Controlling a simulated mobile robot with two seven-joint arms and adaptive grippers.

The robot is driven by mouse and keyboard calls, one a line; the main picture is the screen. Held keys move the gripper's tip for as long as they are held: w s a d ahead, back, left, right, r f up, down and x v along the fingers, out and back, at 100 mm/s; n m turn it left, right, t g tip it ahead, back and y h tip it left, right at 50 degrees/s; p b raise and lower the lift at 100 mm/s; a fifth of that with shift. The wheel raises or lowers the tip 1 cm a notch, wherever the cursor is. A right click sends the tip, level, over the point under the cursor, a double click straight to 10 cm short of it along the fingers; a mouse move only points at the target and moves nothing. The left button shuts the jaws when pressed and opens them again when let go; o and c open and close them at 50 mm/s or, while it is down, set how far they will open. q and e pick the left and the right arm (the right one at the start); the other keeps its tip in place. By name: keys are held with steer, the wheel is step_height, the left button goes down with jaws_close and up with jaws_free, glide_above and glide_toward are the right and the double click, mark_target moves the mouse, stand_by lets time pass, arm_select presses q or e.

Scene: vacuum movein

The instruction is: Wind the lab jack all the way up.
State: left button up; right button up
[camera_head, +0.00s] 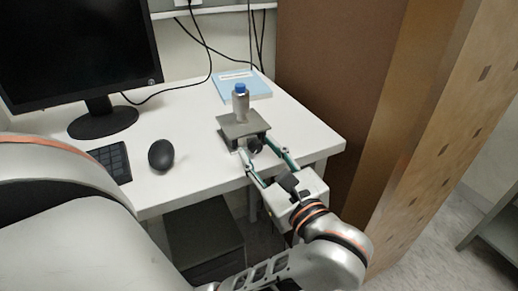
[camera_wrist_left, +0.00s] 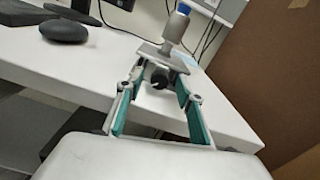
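The lab jack (camera_head: 236,127) stands on the white desk near its front edge, with its grey top plate a little above the desk. A grey cylinder with a blue cap (camera_head: 240,100) stands upright on the plate; it also shows in the left wrist view (camera_wrist_left: 176,27). The jack's dark knob (camera_wrist_left: 159,77) faces my left gripper (camera_head: 257,147). The gripper's green-padded fingers are spread, one on each side of the knob. In the left wrist view, gaps show between the knob and the fingertips (camera_wrist_left: 160,78). My right gripper is not in view.
A monitor (camera_head: 85,50), a keyboard (camera_head: 112,161) and a black mouse (camera_head: 161,154) are on the desk (camera_head: 190,185) to the left. A light-blue book (camera_head: 242,85) lies behind the jack. A brown panel (camera_head: 335,75) stands at the right.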

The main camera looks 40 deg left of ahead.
arm_select(q)
jaws_close()
steer(key=shift+d+r+m+p, duration=0.15)
steer(key=shift+m+p, duration=0.4)
steer(key=shift+m, duration=0.65)
steer(key=shift+m+p, duration=0.3)
steer(key=shift+m, duration=0.7)
jaws_free()
